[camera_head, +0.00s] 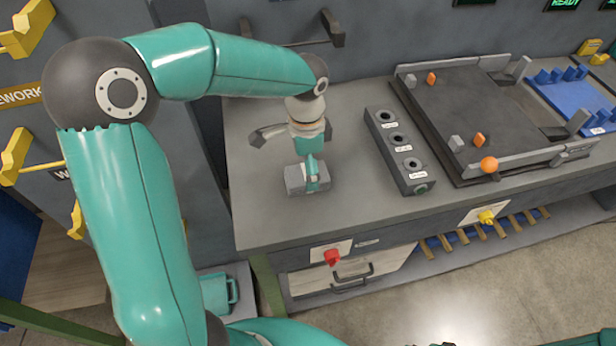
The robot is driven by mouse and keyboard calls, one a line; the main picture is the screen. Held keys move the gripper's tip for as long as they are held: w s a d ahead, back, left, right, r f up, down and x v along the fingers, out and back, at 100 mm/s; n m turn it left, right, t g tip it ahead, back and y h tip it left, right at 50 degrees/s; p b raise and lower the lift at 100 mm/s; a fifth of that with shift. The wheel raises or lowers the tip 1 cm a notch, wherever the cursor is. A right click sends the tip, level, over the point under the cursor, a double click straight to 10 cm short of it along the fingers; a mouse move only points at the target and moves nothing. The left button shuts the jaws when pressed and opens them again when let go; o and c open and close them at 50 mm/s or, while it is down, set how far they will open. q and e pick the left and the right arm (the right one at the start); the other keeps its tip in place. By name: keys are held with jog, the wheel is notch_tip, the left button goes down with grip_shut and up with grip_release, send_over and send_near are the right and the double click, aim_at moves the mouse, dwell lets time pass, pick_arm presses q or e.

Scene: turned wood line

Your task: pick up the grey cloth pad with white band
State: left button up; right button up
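My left arm reaches over the left part of the grey workbench, with its wrist bent down. My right gripper is not in view.
A grey block with several round sockets (398,138) stands right of my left wrist. A large dark tray (470,92) with orange pieces is farther right, beside a blue rack (578,105). The bench front has a red knob (332,257) and a yellow knob (487,217). Bench near the front left is clear.

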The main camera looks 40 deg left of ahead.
pick_arm(q)
notch_tip(320, 180, down, 3)
jog(key=shift+f, duration=0.15)
jog(key=shift+c, duration=0.2)
jog(key=c, duration=1.3)
notch_tip(320, 180, up, 20)
jog(key=p, duration=0.1)
